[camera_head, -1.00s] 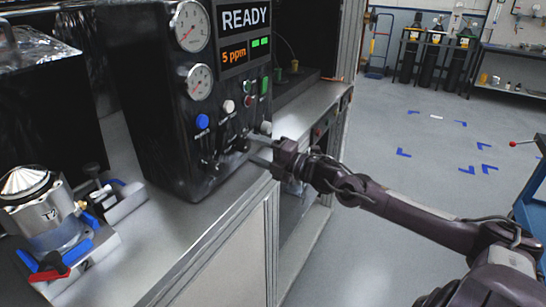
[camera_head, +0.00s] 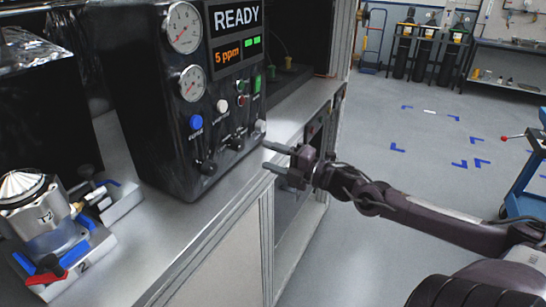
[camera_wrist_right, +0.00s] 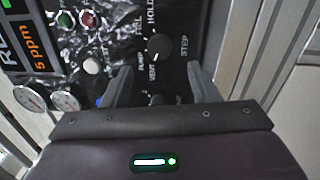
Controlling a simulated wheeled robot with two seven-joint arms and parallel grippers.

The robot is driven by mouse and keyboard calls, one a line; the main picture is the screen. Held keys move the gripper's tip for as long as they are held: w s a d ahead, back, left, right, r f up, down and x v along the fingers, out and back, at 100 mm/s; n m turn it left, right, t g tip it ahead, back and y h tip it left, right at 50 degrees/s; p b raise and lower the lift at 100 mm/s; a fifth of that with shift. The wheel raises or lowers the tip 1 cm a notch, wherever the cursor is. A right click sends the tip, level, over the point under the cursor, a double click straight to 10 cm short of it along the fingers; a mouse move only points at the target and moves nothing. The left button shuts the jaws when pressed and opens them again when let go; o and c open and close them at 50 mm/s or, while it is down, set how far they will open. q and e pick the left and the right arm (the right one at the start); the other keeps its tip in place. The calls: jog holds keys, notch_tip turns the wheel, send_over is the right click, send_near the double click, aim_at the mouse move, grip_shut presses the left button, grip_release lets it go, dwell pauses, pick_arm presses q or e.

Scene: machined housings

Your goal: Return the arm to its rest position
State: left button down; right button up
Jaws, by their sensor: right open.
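My right arm comes in from the right in the head view. Its gripper (camera_head: 272,157) is open and empty, in front of the black control panel (camera_head: 165,135) and apart from it. In the right wrist view the two fingers (camera_wrist_right: 160,85) stand apart, with a black selector knob (camera_wrist_right: 159,47) marked HOLD, FILL, VENT and STEP beyond them. The panel's display (camera_head: 237,30) reads READY and 5 ppm. My left gripper is not in view.
A metal housing marked T2 (camera_head: 48,215) sits in a fixture on the grey bench (camera_head: 185,235) at left. A blue cart (camera_head: 528,185) stands at right. Gas cylinders (camera_head: 425,50) stand at the back. The floor between is clear.

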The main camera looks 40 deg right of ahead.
jog(key=shift+f, duration=0.1)
dwell(0.3)
